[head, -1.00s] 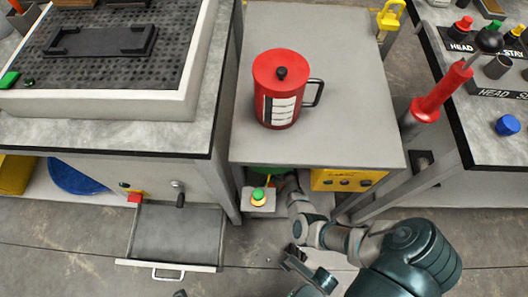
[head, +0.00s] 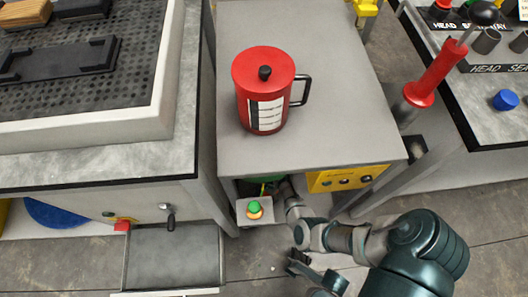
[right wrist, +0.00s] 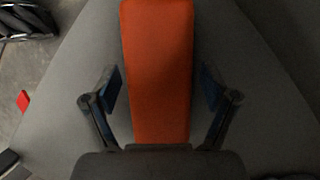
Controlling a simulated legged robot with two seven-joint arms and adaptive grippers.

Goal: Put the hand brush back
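In the right wrist view a long orange-red object (right wrist: 158,70) runs between the fingers of my right gripper (right wrist: 160,90). The fingers stand apart on both sides, with gaps. I cannot tell if this is the hand brush.
A red lidded jug (head: 264,95) stands on the grey table (head: 340,125). A green button on a box (head: 254,208) and a yellow panel (head: 345,179) sit below its front edge. A red-handled tool (head: 437,72) stands right.

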